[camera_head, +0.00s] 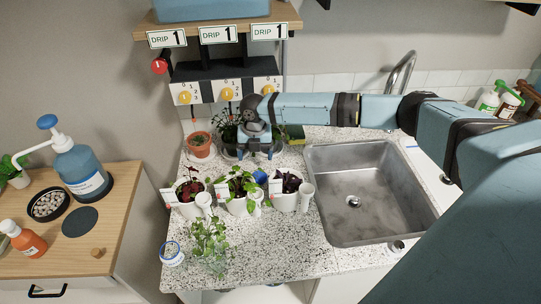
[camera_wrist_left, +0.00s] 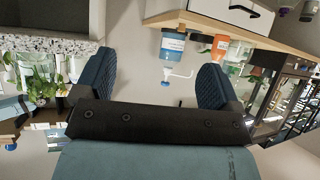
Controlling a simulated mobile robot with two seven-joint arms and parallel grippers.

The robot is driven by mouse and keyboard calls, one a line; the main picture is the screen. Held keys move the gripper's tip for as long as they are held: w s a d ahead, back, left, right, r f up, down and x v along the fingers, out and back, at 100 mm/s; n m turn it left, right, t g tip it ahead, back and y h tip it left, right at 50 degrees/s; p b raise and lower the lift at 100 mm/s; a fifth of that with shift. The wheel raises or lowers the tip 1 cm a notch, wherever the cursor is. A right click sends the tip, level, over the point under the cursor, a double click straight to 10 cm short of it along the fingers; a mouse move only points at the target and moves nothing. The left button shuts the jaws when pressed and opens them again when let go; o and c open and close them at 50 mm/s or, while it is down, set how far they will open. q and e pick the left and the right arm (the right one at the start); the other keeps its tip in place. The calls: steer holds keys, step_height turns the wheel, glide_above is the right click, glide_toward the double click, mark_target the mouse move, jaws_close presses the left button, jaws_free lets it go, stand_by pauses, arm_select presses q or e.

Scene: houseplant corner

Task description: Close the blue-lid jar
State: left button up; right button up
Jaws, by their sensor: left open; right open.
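A small round jar (camera_head: 172,253) with a blue rim and a pale label stands at the counter's front left corner in the head view. A small blue round thing (camera_head: 261,176), perhaps a lid, shows between the middle and right white pots, just below my right gripper (camera_head: 256,153). My right gripper points down behind the row of white pots, open, with nothing seen between its fingers. My left gripper (camera_wrist_left: 155,78) is outside the head view. In the left wrist view its two fingers are wide apart and empty.
White pots (camera_head: 238,206) with plants stand in a row; a leafy plant (camera_head: 210,244) is close beside the jar. The sink (camera_head: 370,192) is at right. A wooden cabinet (camera_head: 120,200) at left holds a blue pump bottle (camera_head: 80,172) and an orange bottle (camera_head: 24,239).

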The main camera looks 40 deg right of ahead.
mark_target(262, 174)
steer(key=shift+s+d+n+g, duration=0.3)
steer(key=shift+s+d+g, duration=0.1)
steer(key=shift+s+d, duration=0.3)
steer(key=shift+s, duration=0.15)
steer(key=shift+a+f, duration=0.1)
steer(key=shift+a, duration=0.05)
arm_select(q)
steer(key=shift+s+a, duration=0.15)
steer(key=shift+s, duration=0.4)
arm_select(e)
steer(key=shift+f, duration=0.35)
steer(key=shift+a+f+p, duration=0.1)
steer(key=shift+f+p, duration=0.2)
steer(key=shift+f, duration=0.5)
arm_select(q)
steer(key=shift+r, duration=0.1)
